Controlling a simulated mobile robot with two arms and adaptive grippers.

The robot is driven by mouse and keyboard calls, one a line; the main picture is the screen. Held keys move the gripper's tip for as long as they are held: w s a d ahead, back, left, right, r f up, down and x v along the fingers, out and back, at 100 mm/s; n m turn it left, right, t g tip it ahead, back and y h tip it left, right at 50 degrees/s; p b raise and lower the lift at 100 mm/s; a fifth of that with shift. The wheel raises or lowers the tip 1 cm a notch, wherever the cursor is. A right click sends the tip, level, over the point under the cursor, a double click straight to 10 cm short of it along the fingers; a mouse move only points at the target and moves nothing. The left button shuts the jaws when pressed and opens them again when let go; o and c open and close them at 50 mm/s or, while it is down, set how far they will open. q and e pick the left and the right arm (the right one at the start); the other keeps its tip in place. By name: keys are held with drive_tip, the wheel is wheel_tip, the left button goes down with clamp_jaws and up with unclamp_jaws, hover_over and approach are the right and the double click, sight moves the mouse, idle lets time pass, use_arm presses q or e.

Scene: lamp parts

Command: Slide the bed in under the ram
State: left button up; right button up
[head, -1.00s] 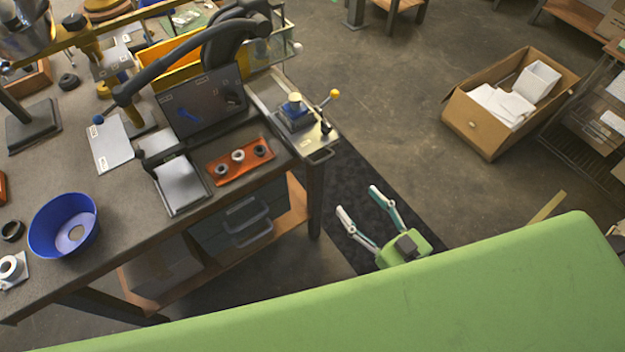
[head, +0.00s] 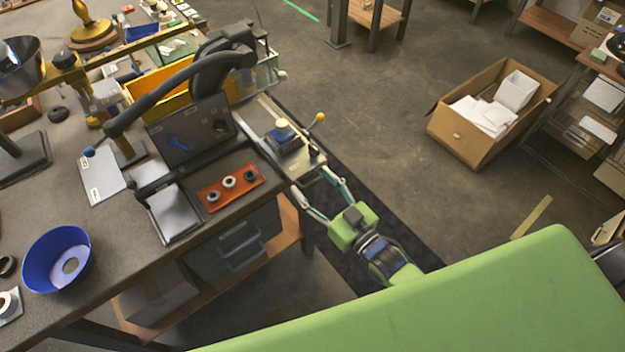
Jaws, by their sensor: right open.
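A pale sliding plate (head: 307,172), which looks like the bed, sticks out at the right end of the workbench. It carries a dark blue block (head: 285,140) with a light cap, and a lever with a yellow ball (head: 320,117). A black press-like arm (head: 190,72) rises behind and left of the plate; I cannot tell the ram itself apart. The plate lies to the right of that arm. My right gripper (head: 321,192) is open at the plate's near end, its fingers spread either side of the front handle; contact is unclear. My left gripper is not in view.
An orange tray (head: 240,181) with several rings, a dark panel (head: 193,130) and a blue bowl (head: 30,262) are on the workbench (head: 118,243). A cardboard box (head: 476,145) stands on the floor at right. The floor between is clear.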

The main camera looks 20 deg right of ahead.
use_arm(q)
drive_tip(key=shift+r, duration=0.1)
use_arm(e)
drive_tip(key=shift+w+a, duration=0.2)
drive_tip(key=shift+w, duration=0.2)
